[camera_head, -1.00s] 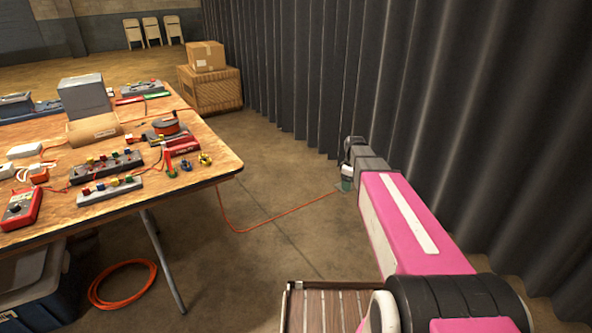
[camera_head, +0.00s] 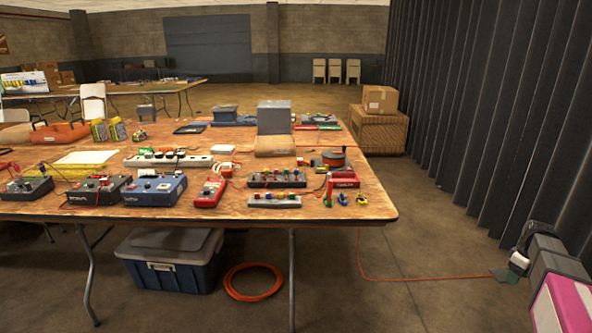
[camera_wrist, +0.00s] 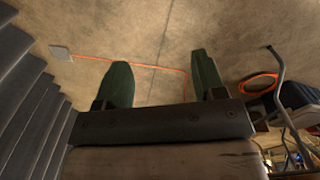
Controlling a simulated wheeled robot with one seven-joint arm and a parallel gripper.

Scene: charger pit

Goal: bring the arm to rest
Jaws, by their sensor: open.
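My gripper (camera_wrist: 162,85) shows in the wrist view with its two dark green fingers spread apart. Nothing is between them; only concrete floor and an orange cable show beyond. In the head view my pink and grey arm (camera_head: 555,270) is at the lower right corner, beside the dark curtain and to the right of the wooden table (camera_head: 385,209). The fingers are not clear in that view. The gripper is apart from the table.
A dark curtain (camera_head: 490,110) runs along the right. An orange cable (camera_head: 420,279) crosses the floor to a small plate (camera_wrist: 60,52). A blue bin (camera_head: 170,262) and an orange cable coil (camera_head: 253,282) lie under the table.

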